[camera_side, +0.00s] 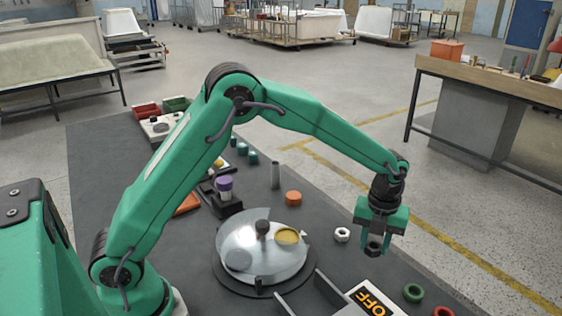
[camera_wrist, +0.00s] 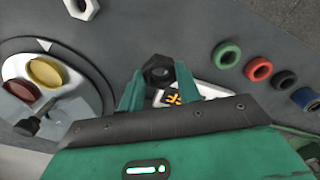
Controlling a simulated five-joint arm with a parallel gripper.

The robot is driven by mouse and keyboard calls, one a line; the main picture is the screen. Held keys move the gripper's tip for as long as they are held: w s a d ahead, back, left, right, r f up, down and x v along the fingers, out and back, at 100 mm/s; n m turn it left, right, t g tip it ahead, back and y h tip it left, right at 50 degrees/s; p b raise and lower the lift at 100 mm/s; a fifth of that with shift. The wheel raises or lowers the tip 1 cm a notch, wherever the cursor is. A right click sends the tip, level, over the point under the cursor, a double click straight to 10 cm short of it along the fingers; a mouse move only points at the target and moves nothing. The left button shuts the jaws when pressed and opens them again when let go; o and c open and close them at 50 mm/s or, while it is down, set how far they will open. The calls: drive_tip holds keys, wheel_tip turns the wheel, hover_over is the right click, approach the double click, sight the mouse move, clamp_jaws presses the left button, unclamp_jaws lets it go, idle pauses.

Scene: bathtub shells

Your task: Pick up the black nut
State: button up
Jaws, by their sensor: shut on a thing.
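The black nut (camera_wrist: 158,71) is a dark hexagonal ring between the two green fingers of my gripper (camera_wrist: 158,88) in the wrist view. My gripper is shut on it, with a finger on each side. In the side view the nut (camera_side: 374,246) shows between the fingertips of my gripper (camera_side: 374,243), which points down over the right part of the dark table. I cannot tell for sure how far the nut is above the tabletop.
A white nut (camera_side: 342,234) lies just left of my gripper. A round clear-covered dish (camera_side: 262,250) stands further left. The wrist view adds a black ring (camera_wrist: 285,79).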

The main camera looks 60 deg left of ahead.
drive_tip(key=s+d+r, duration=0.4)
drive_tip(key=shift+s+d, duration=0.2)
drive_tip(key=shift+d, duration=0.2)
drive_tip(key=shift+a, duration=0.15)
idle(0.4)
